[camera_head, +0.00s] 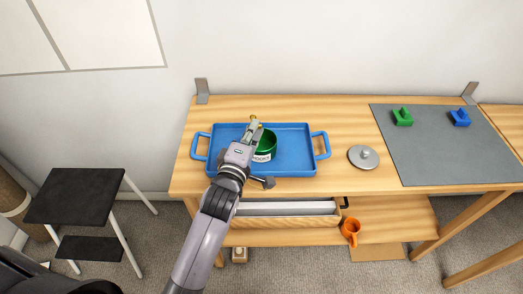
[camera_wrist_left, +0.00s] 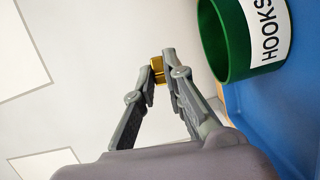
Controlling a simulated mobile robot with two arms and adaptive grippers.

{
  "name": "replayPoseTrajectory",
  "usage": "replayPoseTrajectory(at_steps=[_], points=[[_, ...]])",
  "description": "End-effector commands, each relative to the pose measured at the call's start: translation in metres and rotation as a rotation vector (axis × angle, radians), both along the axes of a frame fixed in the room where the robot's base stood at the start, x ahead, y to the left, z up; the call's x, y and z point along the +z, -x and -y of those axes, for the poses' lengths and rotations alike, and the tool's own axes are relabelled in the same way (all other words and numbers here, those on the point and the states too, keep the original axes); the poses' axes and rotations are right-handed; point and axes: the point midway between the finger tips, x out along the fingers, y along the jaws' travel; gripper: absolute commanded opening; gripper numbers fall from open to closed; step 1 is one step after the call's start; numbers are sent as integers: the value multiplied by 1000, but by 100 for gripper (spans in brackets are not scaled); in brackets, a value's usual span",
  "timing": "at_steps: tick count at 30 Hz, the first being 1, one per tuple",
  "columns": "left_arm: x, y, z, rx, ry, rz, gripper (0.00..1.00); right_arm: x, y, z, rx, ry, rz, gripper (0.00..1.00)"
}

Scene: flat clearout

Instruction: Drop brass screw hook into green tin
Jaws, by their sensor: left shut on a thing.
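My left gripper (camera_head: 253,124) is shut on the brass screw hook (camera_head: 253,117), which shows as a small gold piece between the fingertips. In the left wrist view the gripper (camera_wrist_left: 164,70) pinches the brass screw hook (camera_wrist_left: 157,70), beside the green tin. The green tin (camera_head: 269,144) stands open on the blue tray and has a white label. In the left wrist view the green tin (camera_wrist_left: 228,45) shows its label reading "HOOKS", at the upper right. My left gripper partly covers the tin in the head view. My right gripper is not in view.
The blue tray (camera_head: 298,165) with two handles lies on the wooden table (camera_head: 345,118). A round grey lid (camera_head: 363,157) lies right of it. A grey mat (camera_head: 445,160) holds a green block (camera_head: 402,117) and a blue block (camera_head: 460,118). An orange mug (camera_head: 351,231) is below.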

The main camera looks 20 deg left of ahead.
Motion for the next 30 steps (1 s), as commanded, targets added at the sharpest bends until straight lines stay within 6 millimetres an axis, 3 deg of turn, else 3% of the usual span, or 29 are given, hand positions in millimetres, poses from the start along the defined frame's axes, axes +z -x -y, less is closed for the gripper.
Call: replayPoseTrajectory(at_steps=[6,7,17,26,30], points=[[1,0,0,0,0,1,0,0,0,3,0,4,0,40],[1,0,0,0,0,1,12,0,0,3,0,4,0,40],[1,0,0,0,0,1,34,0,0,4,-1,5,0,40],[0,1,0,0,0,-1,35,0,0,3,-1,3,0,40],[-1,10,0,-1,1,-2,35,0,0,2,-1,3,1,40]])
